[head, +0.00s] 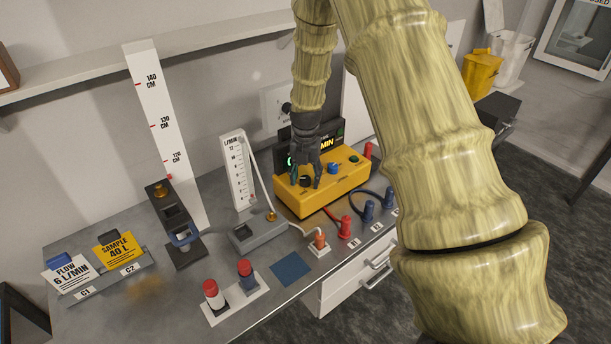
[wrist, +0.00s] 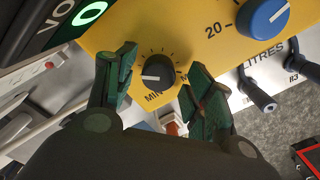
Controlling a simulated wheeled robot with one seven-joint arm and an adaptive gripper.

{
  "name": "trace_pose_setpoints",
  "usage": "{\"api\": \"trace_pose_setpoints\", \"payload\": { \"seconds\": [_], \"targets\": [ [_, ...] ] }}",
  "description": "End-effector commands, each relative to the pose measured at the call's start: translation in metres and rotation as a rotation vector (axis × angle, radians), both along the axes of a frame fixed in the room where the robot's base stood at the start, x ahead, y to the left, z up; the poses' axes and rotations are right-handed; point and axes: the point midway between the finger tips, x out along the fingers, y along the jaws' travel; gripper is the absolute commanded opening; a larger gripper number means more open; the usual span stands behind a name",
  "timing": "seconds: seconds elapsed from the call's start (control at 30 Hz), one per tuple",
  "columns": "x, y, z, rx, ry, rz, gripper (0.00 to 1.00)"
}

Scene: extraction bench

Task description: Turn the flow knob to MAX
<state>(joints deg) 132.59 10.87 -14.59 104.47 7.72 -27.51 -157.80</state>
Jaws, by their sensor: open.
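The flow knob is a small dark knob (wrist: 158,70) with a white pointer mark, on the yellow pump box (head: 341,187). In the wrist view its pointer lies toward the left, near the MIN side of the scale. The MAX label is mostly hidden by a fingertip. My gripper (wrist: 161,60) is open, with one green-padded finger on each side of the knob. Gaps show between the fingers and the knob. In the head view my gripper (head: 306,178) points down at the box front and partly covers the knob.
A larger blue knob (wrist: 262,17) marked 20 and LITRES sits close to the right finger. Hose connectors (head: 346,226) stand in front of the box. A dark display (head: 328,143) rises behind it. A flow scale (head: 238,170) stands to the left.

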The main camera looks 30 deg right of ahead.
Motion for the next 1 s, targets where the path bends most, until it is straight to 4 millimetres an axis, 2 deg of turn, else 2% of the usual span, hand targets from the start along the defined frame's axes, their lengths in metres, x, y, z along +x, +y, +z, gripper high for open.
{"api": "trace_pose_setpoints", "payload": {
  "seconds": [0.17, 0.4, 0.43, 0.77, 1.0],
  "targets": [
    [0.0001, 0.0001, 0.0000, 0.000, 0.000, 0.000, 0.53],
    [0.0002, 0.0001, 0.0002, 0.000, 0.000, 0.001, 0.09],
    [0.0002, 0.0001, 0.0002, 0.000, 0.000, 0.001, 0.06],
    [0.0004, 0.0001, 0.0004, 0.000, -0.001, -0.032, 0.06],
    [0.0014, 0.0000, 0.0006, 0.000, -0.003, -0.160, 0.06]
  ]
}}
